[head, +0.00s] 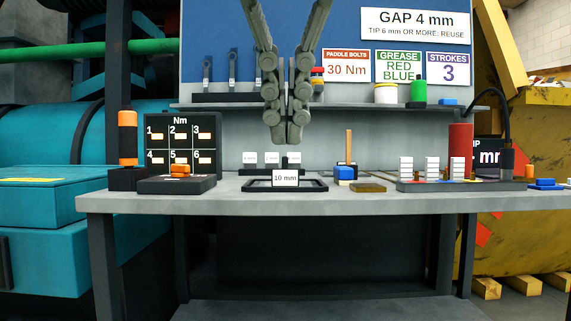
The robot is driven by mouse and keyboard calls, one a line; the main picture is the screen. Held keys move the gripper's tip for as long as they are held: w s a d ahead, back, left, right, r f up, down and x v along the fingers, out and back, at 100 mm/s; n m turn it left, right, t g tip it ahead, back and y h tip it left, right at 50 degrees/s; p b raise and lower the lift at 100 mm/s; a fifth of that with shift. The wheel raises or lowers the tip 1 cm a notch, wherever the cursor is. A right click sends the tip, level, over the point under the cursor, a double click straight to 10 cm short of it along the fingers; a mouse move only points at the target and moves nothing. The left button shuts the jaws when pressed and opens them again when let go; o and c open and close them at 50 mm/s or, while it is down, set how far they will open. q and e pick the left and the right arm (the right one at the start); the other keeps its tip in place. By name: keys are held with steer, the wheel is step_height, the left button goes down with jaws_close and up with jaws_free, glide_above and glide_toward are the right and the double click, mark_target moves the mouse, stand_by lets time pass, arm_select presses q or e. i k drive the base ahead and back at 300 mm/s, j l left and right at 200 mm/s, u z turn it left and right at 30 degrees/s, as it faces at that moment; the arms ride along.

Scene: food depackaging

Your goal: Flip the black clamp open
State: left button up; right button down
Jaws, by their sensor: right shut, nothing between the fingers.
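My right gripper (287,139) hangs down in the middle of the head view, its fingers together with nothing between them. Its tips are above the workbench, over a black tray (318,185) with a "10 mm" label. I cannot pick out the black clamp with certainty. Small dark parts sit near the white blocks below the fingertips, but they are too small to tell. My left gripper is not in view.
The grey workbench (230,201) carries a black numbered panel (187,128) at left, a blue block (345,173), and a parts tray (408,187) at right. A red cylinder (460,145) stands at right. A shelf (350,107) runs behind.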

mark_target(284, 159)
steer(key=i, duration=1.35)
